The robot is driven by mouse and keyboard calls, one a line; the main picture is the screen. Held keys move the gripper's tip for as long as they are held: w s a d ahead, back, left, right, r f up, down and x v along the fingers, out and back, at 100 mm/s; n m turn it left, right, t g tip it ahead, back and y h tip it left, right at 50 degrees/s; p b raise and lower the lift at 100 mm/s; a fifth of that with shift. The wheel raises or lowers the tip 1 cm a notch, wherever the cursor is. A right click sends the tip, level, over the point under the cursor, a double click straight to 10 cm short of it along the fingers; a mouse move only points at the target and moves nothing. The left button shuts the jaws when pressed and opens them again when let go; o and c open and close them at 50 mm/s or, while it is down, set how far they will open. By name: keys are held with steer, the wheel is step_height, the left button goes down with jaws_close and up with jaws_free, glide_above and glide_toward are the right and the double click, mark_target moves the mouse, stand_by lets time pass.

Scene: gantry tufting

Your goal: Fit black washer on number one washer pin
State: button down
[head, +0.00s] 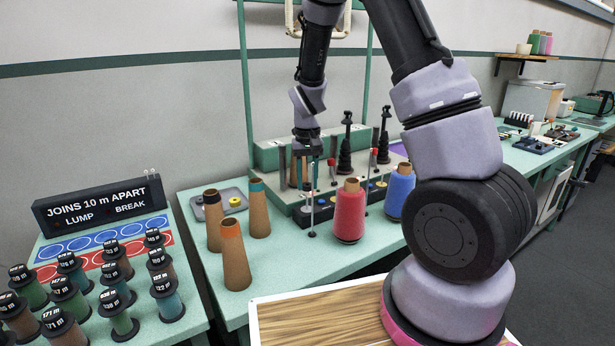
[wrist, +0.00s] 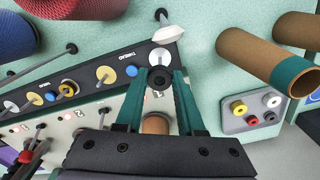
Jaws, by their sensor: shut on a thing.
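My gripper (wrist: 160,80) points down over the tufting machine's front, its two teal fingers shut on a dark ring, the black washer (wrist: 160,78). The washer lies just beside a pale disc (wrist: 160,57) at the end of the black tension rail (wrist: 85,80). I cannot tell whether a pin passes through the washer. In the head view my gripper (head: 308,148) is above the machine's front, and the washer is too small to make out there.
The washer tray (wrist: 228,124) holds yellow and white washers, among others. Blue and yellow discs and thin posts line the rail. Brown cones (head: 235,258), a red cone (head: 349,212) and a blue cone (head: 399,190) stand close by. A white cap on a post (wrist: 167,34) is near the fingertips.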

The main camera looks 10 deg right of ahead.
steer(key=shift+f, duration=2.6)
steer(key=shift+f, duration=0.1)
steer(key=shift+c, duration=2.2)
jaws_free()
steer(key=s+d+r+m+t+y, duration=0.1)
steer(key=s+r, duration=0.2)
steer(key=r, duration=0.6)
steer(key=s+d+r+t, duration=0.1)
steer(key=s+r, duration=0.2)
steer(key=r, duration=0.7)
steer(key=s+d+r+m+t+y, duration=0.1)
steer(key=s+d+r, duration=0.15)
steer(key=r, duration=0.65)
steer(key=s+r+t, duration=0.2)
steer(key=s+r, duration=0.1)
steer(key=s, duration=0.3)
steer(key=s+d+r+m+t, duration=0.1)
steer(key=s+r+t, duration=0.1)
steer(key=s+r, duration=0.2)
steer(key=shift+s+r, duration=0.25)
steer(key=shift+s, duration=1.45)
